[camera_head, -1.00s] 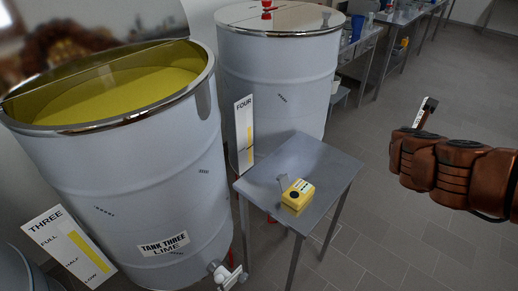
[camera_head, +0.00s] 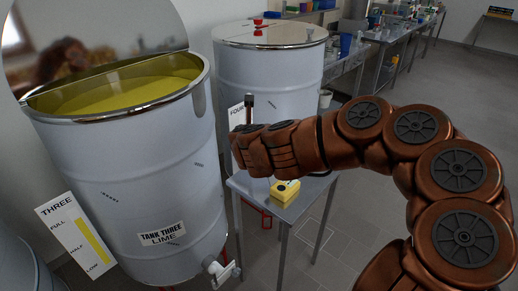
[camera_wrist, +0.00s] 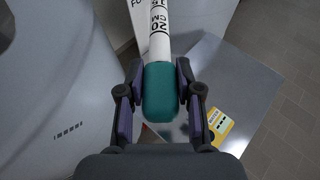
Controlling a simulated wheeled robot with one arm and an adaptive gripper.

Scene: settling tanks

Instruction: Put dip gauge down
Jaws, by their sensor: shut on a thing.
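The dip gauge (camera_wrist: 160,40) is a white rod with black markings and a teal grip (camera_wrist: 160,95). In the wrist view my gripper (camera_wrist: 158,85) is shut on the teal grip, with a dark finger on each side. The rod runs away from the gripper to the top of the frame, where its far end is cut off. In the head view my arm's end is over the left of a small grey table (camera_head: 250,194), and I cannot make out the gauge there. The table also shows below the gauge in the wrist view (camera_wrist: 215,75).
A yellow device (camera_head: 285,191) sits on the table; it also shows in the wrist view (camera_wrist: 218,124). Open tank three (camera_head: 130,180), with yellow liquid, stands left, its tap (camera_head: 221,271) jutting out. Tank four (camera_head: 268,75) stands behind the table. Bare tabletop lies around the yellow device.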

